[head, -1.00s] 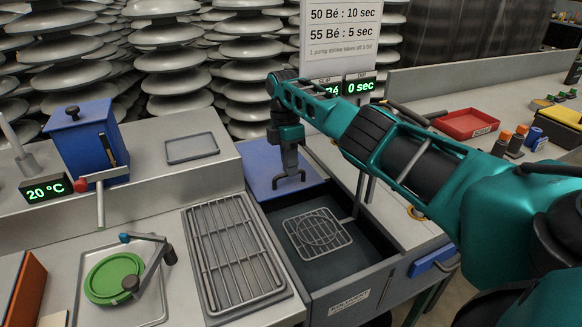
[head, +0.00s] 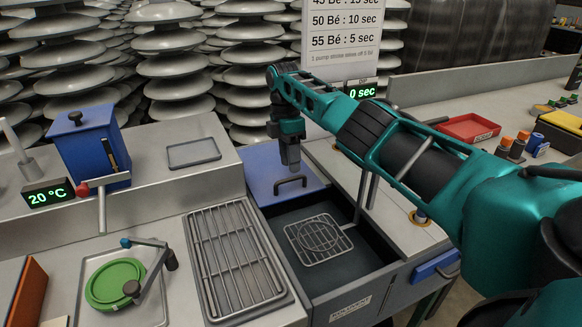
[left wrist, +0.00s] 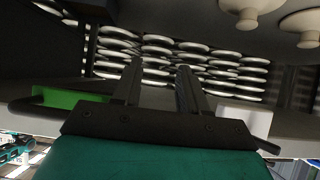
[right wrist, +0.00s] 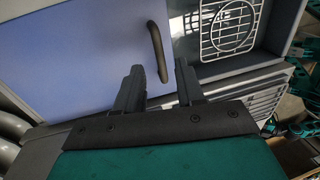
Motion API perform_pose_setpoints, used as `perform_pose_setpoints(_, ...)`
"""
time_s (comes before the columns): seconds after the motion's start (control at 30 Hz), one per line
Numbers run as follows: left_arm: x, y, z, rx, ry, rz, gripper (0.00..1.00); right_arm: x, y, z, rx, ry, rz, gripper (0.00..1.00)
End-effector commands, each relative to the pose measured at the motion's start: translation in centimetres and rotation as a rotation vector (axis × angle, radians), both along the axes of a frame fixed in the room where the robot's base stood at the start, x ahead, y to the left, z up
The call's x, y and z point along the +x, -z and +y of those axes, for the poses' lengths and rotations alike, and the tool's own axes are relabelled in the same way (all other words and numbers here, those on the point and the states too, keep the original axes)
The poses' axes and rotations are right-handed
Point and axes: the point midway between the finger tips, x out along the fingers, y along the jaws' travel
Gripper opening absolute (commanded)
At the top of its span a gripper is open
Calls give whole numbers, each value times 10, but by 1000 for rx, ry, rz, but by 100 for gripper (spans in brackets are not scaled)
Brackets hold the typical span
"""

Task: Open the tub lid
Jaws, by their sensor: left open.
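The tub (head: 395,283) is a grey basin at the centre right of the head view. Its blue lid (head: 262,165) lies flat over the back part, and the front part is uncovered. The lid has a dark bar handle (head: 290,186), which also shows in the right wrist view (right wrist: 157,52). My right gripper (head: 290,166) is over the lid, just above the handle and apart from it. In the right wrist view its fingers (right wrist: 160,82) are spread and empty. My left gripper (left wrist: 159,75) is open and empty in its own wrist view and outside the head view.
A wire basket (head: 318,240) hangs in the tub's open part. Left of it is a metal rack (head: 235,255), then a tray with a green disc (head: 116,284). A blue box (head: 88,148) stands at the back left. A red tray (head: 468,128) lies at the right.

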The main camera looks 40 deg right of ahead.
Motion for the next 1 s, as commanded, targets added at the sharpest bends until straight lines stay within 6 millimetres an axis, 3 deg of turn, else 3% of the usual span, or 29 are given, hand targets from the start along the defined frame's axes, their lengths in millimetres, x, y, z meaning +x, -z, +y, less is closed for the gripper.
perform_pose_setpoints(0.1,0,0,1,1,0,0,43,5,-23,0,1,0,-2,38)
perform_pose_setpoints(0.3,0,0,1,3,-2,0,43,8,-42,-1,1,0,1,38)
perform_pose_setpoints(1.0,-1,1,0,1,-1,2,43,9,-45,-2,0,0,1,38)
